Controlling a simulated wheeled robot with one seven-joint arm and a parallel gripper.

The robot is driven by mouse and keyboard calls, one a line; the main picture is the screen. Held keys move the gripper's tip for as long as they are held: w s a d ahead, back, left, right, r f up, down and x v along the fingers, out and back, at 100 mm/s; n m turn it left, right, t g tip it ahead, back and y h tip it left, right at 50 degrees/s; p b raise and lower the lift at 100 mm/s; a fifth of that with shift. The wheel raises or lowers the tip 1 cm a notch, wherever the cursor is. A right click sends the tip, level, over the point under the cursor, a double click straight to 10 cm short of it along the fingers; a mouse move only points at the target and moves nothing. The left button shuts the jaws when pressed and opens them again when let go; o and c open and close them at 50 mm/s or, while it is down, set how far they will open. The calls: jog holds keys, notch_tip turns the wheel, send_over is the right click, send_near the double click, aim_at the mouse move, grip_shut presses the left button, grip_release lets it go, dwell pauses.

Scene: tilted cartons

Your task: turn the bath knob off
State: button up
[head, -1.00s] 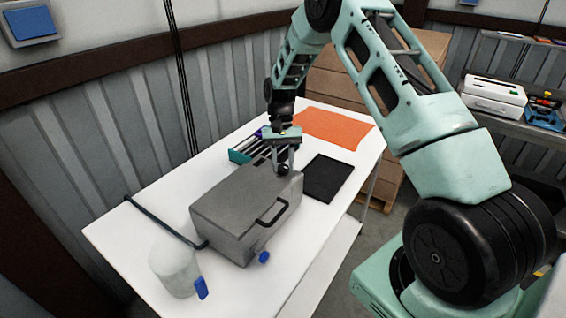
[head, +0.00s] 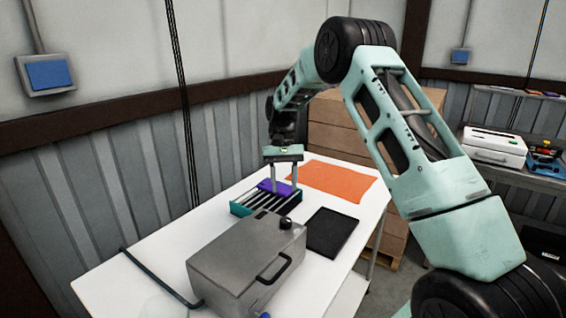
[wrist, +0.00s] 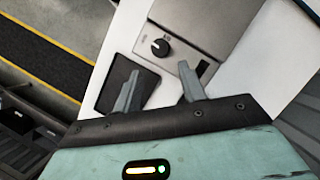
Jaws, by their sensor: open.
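The grey bath box (head: 225,262) stands on the white table, with a black handle on its front. The black bath knob (head: 285,222) is on its top, near the far right corner. It also shows in the wrist view (wrist: 158,47), with a pale pointer mark toward the upper left; the markings beside it are too small to read. A dark slot lies on the same panel. My gripper (head: 283,189) is open and empty, its fingers pointing down, raised above and apart from the knob. Both fingers show in the wrist view (wrist: 159,70), below the knob in the picture.
A teal rack (head: 245,207) with a purple piece (head: 270,187) is behind the box. A black mat (head: 332,229) and an orange cloth (head: 330,180) lie on the table (head: 100,287). A dark bar (head: 150,270) lies at left. Cartons (head: 335,135) stand behind.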

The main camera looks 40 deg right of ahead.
jog(key=b+v, duration=0.1)
jog(key=v, duration=0.7)
jog(key=s+a+n+t, duration=0.1)
jog(key=s+a+n, duration=0.35)
jog(key=a, duration=0.75)
jog(key=s+a+n, duration=0.2)
jog(key=s+a, duration=0.6)
jog(key=a, duration=0.4)
jog(key=s+a+f+n+t, duration=0.1)
jog(key=s+a+n, duration=0.1)
jog(key=s, duration=0.6)
jog(key=s+a+f+n+t+h, duration=0.1)
jog(key=s+a+f+n, duration=0.1)
jog(key=s, duration=0.6)
jog(key=s+a+f+n, duration=0.1)
jog(key=s+a+n, duration=0.1)
jog(key=s, duration=0.6)
jog(key=shift+s+f+n+t+h+b, duration=0.3)
jog(key=shift+n+t+b, duration=0.15)
jog(key=shift+n, duration=0.1)
